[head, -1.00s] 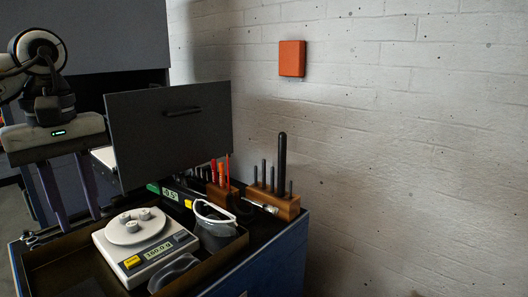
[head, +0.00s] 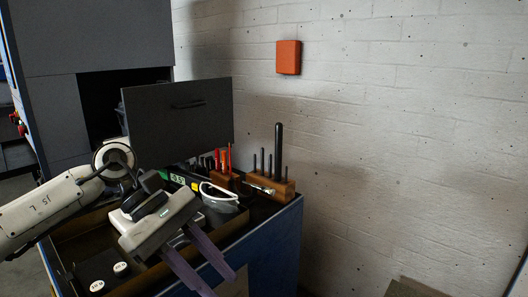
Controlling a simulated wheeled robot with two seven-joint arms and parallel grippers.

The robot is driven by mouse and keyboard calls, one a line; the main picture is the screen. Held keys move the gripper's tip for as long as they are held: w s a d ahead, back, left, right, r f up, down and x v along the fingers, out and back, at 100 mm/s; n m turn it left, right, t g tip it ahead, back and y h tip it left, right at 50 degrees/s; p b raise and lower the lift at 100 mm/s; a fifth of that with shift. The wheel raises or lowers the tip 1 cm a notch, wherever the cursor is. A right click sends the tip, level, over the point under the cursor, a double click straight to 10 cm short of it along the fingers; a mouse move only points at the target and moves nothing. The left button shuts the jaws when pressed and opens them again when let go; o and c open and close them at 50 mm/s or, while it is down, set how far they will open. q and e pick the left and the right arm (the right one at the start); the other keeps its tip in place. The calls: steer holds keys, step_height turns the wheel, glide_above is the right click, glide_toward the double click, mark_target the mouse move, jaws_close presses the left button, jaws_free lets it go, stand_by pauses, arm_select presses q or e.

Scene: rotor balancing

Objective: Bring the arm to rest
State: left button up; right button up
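My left arm comes in from the left, low over the tray (head: 68,255) on the blue cabinet. Its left gripper (head: 220,284) is tilted, with its two purple fingers pointing down and right across the tray's front edge. The fingers are apart with nothing visible between them. The gripper body hides most of the white scale. My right gripper is not in view.
Two dark weights with white tops (head: 121,268) are at the tray's lower left. White-framed glasses (head: 218,194), a wooden holder with black tools (head: 272,185) and red-handled tools (head: 224,161) stand behind. A dark panel with a handle (head: 185,118) rises at the back.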

arm_select(q)
steer(key=s+d+r+n+h, duration=0.1)
steer(key=s+d+n+h, duration=0.3)
steer(key=d+n+h, duration=0.8)
steer(key=w+a+f+n+t+y, duration=0.1)
steer(key=w+a+f+n+t, duration=0.15)
steer(key=n+t, duration=0.7)
steer(key=w+a+f+n+t+y, duration=0.15)
steer(key=w+f+n+t, duration=0.25)
steer(key=n+t, duration=0.55)
steer(key=s+a+f+n+y, duration=0.1)
steer(key=a+f+n+y, duration=0.35)
steer(key=f+n, duration=0.4)
steer(key=s+a+f+n+y, duration=0.1)
steer(key=a+f+n+y, duration=0.3)
steer(key=f+n+y, duration=0.4)
steer(key=s+a+f+n+g+y, duration=0.1)
steer(key=s+a+f+n+g, duration=0.3)
steer(key=s+f, duration=0.4)
steer(key=s+a+f+n+g+y, duration=0.1)
steer(key=s+a+f+n+g, duration=0.2)
steer(key=s+f+n, duration=0.4)
steer(key=s+a+f, duration=0.1)
steer(key=s+f, duration=0.1)
steer(key=s, duration=0.1)
steer(key=shift+s+f+g+y, duration=0.2)
steer(key=shift+f+g+y, duration=0.1)
steer(key=shift+g, duration=0.1)
steer(key=shift+a, duration=0.1)
